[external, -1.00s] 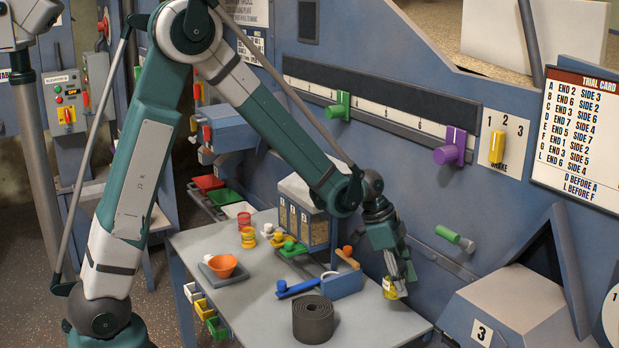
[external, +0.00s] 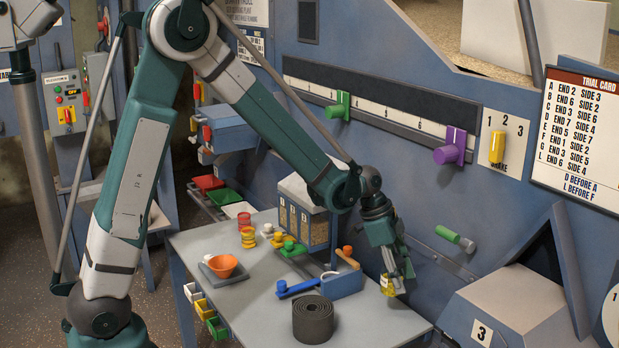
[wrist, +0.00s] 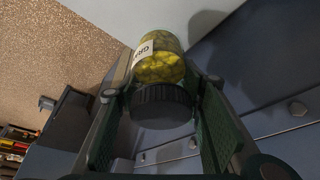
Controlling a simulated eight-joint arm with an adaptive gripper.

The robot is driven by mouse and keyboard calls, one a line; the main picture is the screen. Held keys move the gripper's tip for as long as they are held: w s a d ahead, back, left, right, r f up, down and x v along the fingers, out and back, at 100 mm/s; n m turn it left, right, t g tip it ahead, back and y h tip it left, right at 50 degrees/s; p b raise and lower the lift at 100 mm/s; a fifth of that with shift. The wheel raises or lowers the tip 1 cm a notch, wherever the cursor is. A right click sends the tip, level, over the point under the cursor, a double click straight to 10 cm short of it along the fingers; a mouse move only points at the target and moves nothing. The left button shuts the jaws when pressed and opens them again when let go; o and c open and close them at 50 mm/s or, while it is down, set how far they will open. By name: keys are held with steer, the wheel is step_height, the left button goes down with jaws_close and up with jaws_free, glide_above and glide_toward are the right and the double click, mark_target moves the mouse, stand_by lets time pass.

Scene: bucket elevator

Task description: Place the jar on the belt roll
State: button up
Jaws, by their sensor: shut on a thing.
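The jar (external: 386,285) is at the right end of the table, with yellow-green contents. In the wrist view the jar (wrist: 160,64) shows a white label and a dark ribbed lid turned toward my gripper. My gripper (external: 394,280) is shut on the jar, with the fingers on either side near the lid. I cannot tell whether the jar touches the table. The belt roll (external: 313,319) is a dark grey coil standing on the table near its front edge, to the left of my gripper. Its flat spiral top is bare.
A blue box (external: 342,284) and a blue scoop (external: 298,288) lie behind the belt roll. An orange bowl (external: 222,266) sits on a grey plate at left. A blue wall with a green handle (external: 448,235) rises just behind my gripper. Table between jar and roll looks clear.

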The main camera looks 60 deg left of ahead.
steer(key=s+a+r+m, duration=0.1)
steer(key=s+a+r, duration=0.1)
steer(key=s, duration=0.5)
steer(key=s+a+r+m, duration=0.1)
steer(key=s+a+r, duration=0.2)
steer(key=s, duration=0.4)
steer(key=s+a+r+m, duration=0.1)
steer(key=s+r, duration=0.3)
steer(key=s, duration=0.4)
steer(key=shift+a+g+h, duration=0.4)
steer(key=shift+a, duration=0.3)
steer(key=shift+f, duration=0.1)
glide_toward(326, 313)
steer(key=shift+w+d+r+b, duration=0.15)
steer(key=shift+w+d+b, duration=0.05)
steer(key=shift+d, duration=0.15)
steer(key=shift+w+d+r+b, duration=0.15)
steer(key=shift+w+d, duration=0.1)
steer(key=shift+d, duration=0.15)
steer(key=shift+f+b, duration=0.5)
steer(key=shift+f, duration=1.6)
steer(key=shift+f, duration=0.15)
